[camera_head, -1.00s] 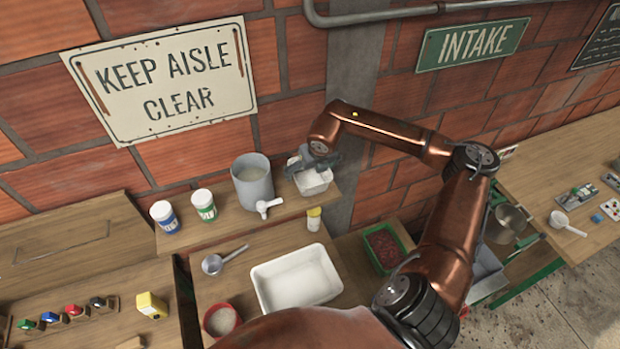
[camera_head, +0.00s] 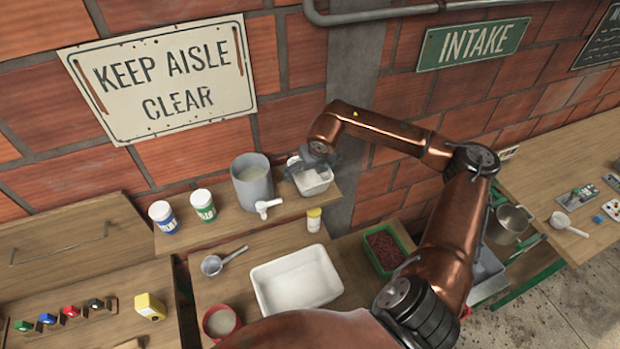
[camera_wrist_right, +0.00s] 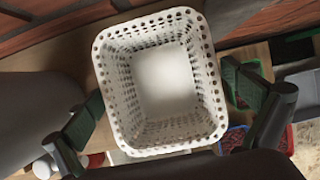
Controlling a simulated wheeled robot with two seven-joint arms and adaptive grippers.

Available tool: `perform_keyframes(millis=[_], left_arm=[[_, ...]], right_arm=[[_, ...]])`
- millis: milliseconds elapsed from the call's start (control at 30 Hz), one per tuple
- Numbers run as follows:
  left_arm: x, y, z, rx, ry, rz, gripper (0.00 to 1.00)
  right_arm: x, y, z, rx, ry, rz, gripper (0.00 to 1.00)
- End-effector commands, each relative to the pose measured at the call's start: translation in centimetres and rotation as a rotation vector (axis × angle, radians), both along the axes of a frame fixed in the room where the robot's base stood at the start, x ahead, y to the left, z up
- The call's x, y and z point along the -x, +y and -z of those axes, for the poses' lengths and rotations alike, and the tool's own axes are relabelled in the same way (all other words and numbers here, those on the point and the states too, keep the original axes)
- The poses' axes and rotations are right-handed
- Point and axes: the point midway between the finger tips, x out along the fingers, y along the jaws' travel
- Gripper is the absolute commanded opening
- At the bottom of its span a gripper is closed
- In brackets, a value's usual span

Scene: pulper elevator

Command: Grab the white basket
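The white basket (camera_head: 316,186) stands at the right end of the raised wooden shelf, against the brick wall. In the right wrist view the basket (camera_wrist_right: 168,150) is a perforated, empty square bin seen from above. My right gripper (camera_head: 310,163) is over and around it at its top. In the wrist view its two fingers are spread wide, one beside the left wall and one beside the right wall. The pads look very close to the walls; I cannot tell whether they touch. The head view partly hides the basket behind the gripper. My left gripper is out of view.
Two lidded jars (camera_head: 203,205) stand farther left.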

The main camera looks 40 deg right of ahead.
Motion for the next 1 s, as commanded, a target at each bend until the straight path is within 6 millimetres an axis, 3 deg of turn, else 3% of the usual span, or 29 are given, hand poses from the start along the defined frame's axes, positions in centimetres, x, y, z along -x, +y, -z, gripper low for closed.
perform_keyframes(millis=[633,1000], left_arm=[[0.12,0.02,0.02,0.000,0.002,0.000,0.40],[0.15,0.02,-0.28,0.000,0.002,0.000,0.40]], right_arm=[[0.01,-0.02,0.04,0.000,0.000,0.000,0.54],[0.02,-0.01,-0.12,0.000,0.001,0.000,0.53]])
